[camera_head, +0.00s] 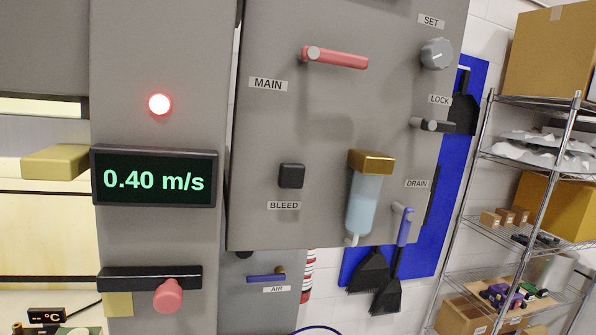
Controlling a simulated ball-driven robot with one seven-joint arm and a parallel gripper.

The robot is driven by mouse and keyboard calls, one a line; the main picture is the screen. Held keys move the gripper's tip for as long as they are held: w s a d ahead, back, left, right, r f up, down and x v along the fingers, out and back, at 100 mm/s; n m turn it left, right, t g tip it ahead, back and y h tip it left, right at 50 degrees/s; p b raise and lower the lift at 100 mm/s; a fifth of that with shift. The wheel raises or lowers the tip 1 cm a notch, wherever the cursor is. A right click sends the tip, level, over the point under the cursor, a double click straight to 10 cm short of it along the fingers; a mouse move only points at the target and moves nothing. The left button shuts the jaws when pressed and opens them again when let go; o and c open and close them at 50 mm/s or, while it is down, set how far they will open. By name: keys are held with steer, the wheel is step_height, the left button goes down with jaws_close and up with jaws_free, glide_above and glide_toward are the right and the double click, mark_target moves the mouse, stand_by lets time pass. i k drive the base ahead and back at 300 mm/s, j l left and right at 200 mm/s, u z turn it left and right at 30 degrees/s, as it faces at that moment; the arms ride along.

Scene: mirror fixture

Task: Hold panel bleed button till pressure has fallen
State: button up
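The grey panel (300,120) hangs in the middle of the head camera view, slightly tilted in the picture. Its bleed button (291,175) is a small black square knob above the label BLEED. Nothing touches it. I cannot tell from this view whether it is pressed in. I see no pressure gauge. My gripper is not in view.
The panel also carries a red MAIN lever (336,58), a SET dial (437,54), a LOCK latch (432,125), a brass-topped bowl (364,196) and a blue DRAIN lever (405,226). Left, a display (154,178) reads 0.40 m/s under a lit red lamp (159,104).

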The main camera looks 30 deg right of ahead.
mark_target(292, 176)
steer(key=i+l+u, duration=0.2)
steer(key=l, duration=0.5)
steer(key=l+u, duration=0.25)
steer(key=l, duration=0.5)
steer(key=i+l+u, duration=0.2)
steer(key=l, duration=0.55)
steer(key=k, duration=0.1)
